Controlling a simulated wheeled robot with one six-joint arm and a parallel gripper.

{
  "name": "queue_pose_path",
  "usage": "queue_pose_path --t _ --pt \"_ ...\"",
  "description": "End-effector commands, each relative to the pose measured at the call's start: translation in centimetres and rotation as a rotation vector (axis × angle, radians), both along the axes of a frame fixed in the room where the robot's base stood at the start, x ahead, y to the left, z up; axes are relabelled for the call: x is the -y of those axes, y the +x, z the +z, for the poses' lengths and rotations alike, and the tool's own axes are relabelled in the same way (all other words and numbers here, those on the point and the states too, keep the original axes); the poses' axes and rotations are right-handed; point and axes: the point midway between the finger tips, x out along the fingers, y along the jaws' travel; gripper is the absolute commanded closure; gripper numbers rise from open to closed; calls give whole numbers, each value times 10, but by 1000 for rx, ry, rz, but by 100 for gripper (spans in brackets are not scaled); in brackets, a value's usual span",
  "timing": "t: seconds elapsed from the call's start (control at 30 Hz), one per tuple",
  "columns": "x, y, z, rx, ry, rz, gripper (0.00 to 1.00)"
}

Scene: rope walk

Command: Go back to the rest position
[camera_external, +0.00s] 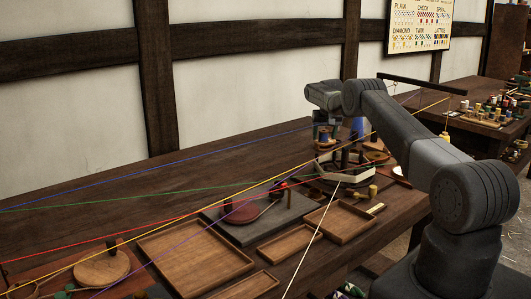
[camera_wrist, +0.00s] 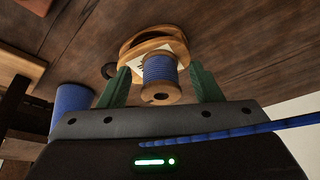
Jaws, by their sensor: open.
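My gripper (camera_wrist: 159,68) shows its two green fingers in the wrist view, spread apart on either side of a blue-wound wooden spool (camera_wrist: 160,72). Whether a finger touches the spool cannot be told. The spool sits at a wooden oval holder (camera_wrist: 155,40) with a pale inside. In the external view my gripper (camera_external: 322,118) points down over the far part of the dark bench (camera_external: 250,155), and its fingers are too small to make out. The blue spool (camera_external: 323,137) shows just below it.
A blue cylinder (camera_wrist: 72,105) stands left of the gripper in the wrist view. Colored cords (camera_external: 150,225) stretch across the bench. A side table (camera_external: 490,128) with spools stands at right.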

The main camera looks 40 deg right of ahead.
Motion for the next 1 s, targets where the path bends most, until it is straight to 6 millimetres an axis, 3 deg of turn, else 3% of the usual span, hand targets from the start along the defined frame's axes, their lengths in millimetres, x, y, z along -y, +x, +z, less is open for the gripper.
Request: queue_pose_path --t 0.03,0.47,0.83,1.0 --pt "0 0 11 8 -5 0 42" --pt "-12 -16 57 7 -4 0 42" --pt "-25 -34 111 8 -5 0 42" --pt "-19 -26 84 2 -2 0 42"
